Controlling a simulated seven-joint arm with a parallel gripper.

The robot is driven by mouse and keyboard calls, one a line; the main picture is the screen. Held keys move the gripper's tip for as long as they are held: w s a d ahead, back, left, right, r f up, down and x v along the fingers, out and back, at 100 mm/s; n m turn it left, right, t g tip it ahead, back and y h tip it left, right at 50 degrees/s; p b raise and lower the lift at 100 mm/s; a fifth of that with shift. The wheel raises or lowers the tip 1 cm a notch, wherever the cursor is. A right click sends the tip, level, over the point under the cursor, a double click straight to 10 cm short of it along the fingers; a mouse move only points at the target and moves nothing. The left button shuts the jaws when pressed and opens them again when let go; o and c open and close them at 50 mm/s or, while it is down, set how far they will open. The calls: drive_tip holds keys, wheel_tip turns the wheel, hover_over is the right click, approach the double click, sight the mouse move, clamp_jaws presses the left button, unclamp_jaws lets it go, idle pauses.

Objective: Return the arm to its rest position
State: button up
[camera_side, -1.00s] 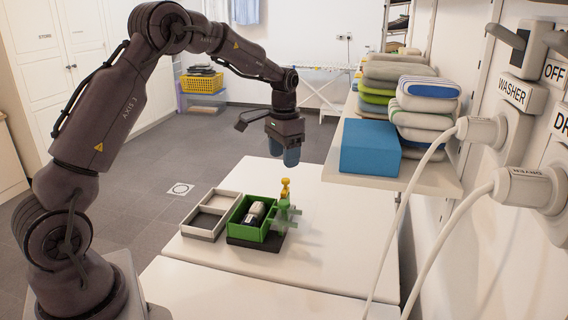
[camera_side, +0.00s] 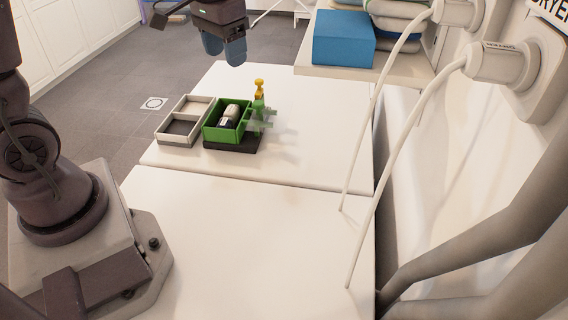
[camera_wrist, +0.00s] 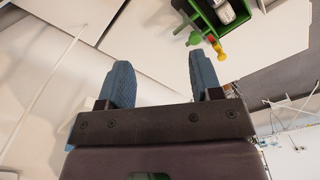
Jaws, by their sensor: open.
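My gripper (camera_side: 223,48) hangs at the top of the side view, above and apart from the green box on the white table. Its two blue fingers are apart, with nothing between them in the wrist view (camera_wrist: 160,72). The green box (camera_side: 208,135) holds a white and black rounded object (camera_side: 230,114). In the wrist view the green box (camera_wrist: 203,14) is at the upper right, beyond the fingers. Most of my upper arm is outside the side view.
A grey divided tray (camera_side: 168,139) stands left of the green box. A yellow piece (camera_side: 259,86) and a green piece (camera_side: 258,108) stand beside the box. A blue block (camera_side: 343,38) sits on the shelf at right. White cables (camera_side: 361,155) hang at right. The front tabletop (camera_side: 250,225) is clear.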

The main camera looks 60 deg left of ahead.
drive_tip(key=s+d+r+m+t, duration=0.1)
drive_tip(key=s+d+r+t, duration=0.1)
drive_tip(key=s, duration=0.5)
drive_tip(key=s+d+r+m+t, duration=0.1)
drive_tip(key=s+d+r+t, duration=0.1)
drive_tip(key=s+d+r, duration=0.2)
drive_tip(key=shift+s+d+r+t, duration=0.3)
drive_tip(key=shift+s+d, duration=1.05)
drive_tip(key=shift+d, duration=0.1)
